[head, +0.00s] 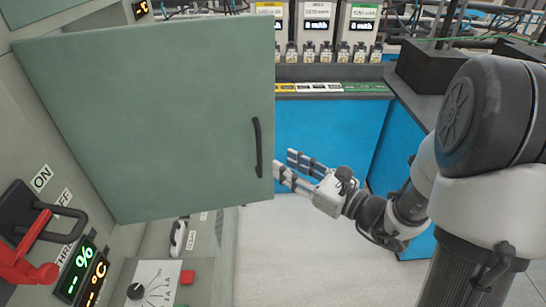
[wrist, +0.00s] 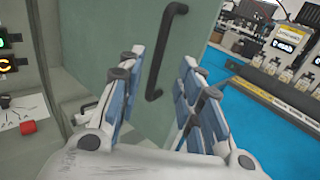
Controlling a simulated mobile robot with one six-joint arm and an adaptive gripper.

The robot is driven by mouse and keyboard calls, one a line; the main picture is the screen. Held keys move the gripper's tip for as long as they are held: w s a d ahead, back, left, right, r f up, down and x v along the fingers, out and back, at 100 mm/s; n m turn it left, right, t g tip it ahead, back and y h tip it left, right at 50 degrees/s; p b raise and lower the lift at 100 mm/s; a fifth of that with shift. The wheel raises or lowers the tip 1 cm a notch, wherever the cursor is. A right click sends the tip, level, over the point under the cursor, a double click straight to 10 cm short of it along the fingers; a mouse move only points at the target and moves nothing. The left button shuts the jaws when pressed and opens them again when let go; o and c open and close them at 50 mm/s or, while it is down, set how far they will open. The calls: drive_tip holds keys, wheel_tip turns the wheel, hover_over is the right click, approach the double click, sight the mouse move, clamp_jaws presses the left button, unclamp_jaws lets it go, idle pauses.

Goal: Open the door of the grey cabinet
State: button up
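The grey-green cabinet door (head: 170,110) stands swung out from the grey cabinet (head: 40,130), with its free edge to the right in the head view. Its black bar handle (head: 257,148) is upright near that free edge. My gripper (head: 284,167) is just right of the free edge in the head view, empty, with its fingers spread. In the wrist view the handle (wrist: 160,60) shows ahead, in the gap between the open fingers, against the door (wrist: 205,25). I cannot tell whether any finger touches the door. The door hides much of the cabinet behind it.
A red lever switch (head: 30,265), lit displays (head: 85,270) and a dial plate (head: 155,283) sit on the panel at lower left. A blue-fronted workbench (head: 330,130) with battery units is behind. Grey floor (head: 300,250) below my gripper is clear.

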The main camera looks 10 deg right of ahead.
drive_tip(key=shift+v, duration=1.2)
drive_tip(key=s+a+n+g, duration=1.2)
drive_tip(key=s+n, duration=0.2)
drive_tip(key=s, duration=0.2)
drive_tip(key=s+d+f+n+h, duration=0.2)
drive_tip(key=s+d+n+h, duration=0.3)
drive_tip(key=s+n+h, duration=0.3)
drive_tip(key=w+d+r+n+t+h, duration=0.1)
drive_tip(key=d+r+n+t+h, duration=0.2)
drive_tip(key=d+n, duration=0.2)
drive_tip(key=d, duration=0.3)
drive_tip(key=shift+w+d+r+n+h, duration=0.2)
drive_tip(key=shift+r+n+h, duration=0.1)
drive_tip(key=shift+r+h, duration=0.1)
